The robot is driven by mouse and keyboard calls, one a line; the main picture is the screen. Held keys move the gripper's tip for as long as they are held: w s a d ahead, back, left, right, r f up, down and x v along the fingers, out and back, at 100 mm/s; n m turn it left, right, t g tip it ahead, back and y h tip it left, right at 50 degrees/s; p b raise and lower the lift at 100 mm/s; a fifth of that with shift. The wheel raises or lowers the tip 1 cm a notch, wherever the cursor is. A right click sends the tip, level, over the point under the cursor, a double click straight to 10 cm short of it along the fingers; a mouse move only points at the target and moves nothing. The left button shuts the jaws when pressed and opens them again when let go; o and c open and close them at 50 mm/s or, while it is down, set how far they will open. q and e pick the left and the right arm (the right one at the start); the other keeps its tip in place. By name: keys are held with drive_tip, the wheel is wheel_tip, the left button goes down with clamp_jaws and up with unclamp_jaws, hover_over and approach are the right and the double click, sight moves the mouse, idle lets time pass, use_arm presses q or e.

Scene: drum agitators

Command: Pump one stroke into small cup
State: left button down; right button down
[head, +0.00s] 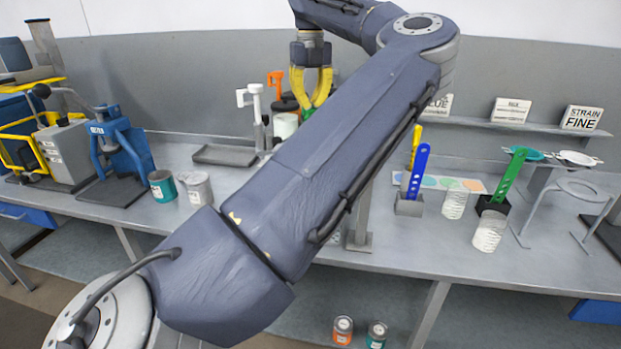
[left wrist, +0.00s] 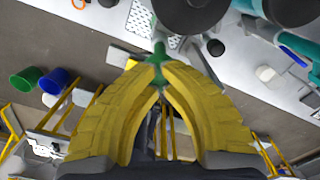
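My left gripper (head: 312,104) has yellow fingers pointing down among the pumps at the back of the bench. A green piece, seemingly a pump head (left wrist: 158,56), sits between its fingertips (left wrist: 160,76) in the left wrist view. The fingers look closed on it. A white pump (head: 255,100) and an orange pump (head: 276,84) stand to the left of the gripper. A pale container with a dark top (head: 285,125) stands below. My left arm hides the area under the gripper, and I cannot identify the small cup. My right gripper is not in view.
A teal can (head: 162,186) and a grey can (head: 196,188) stand left of my arm, beside a blue press (head: 120,150). A grey tray (head: 225,155) lies behind. Green, blue and yellow sticks, clear cups and stands occupy the right bench.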

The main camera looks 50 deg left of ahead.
use_arm(q)
drive_tip(key=shift+f, duration=0.4)
drive_tip(key=shift+r, duration=3.25)
drive_tip(key=shift+r, duration=0.15)
drive_tip(key=shift+r, duration=2.9)
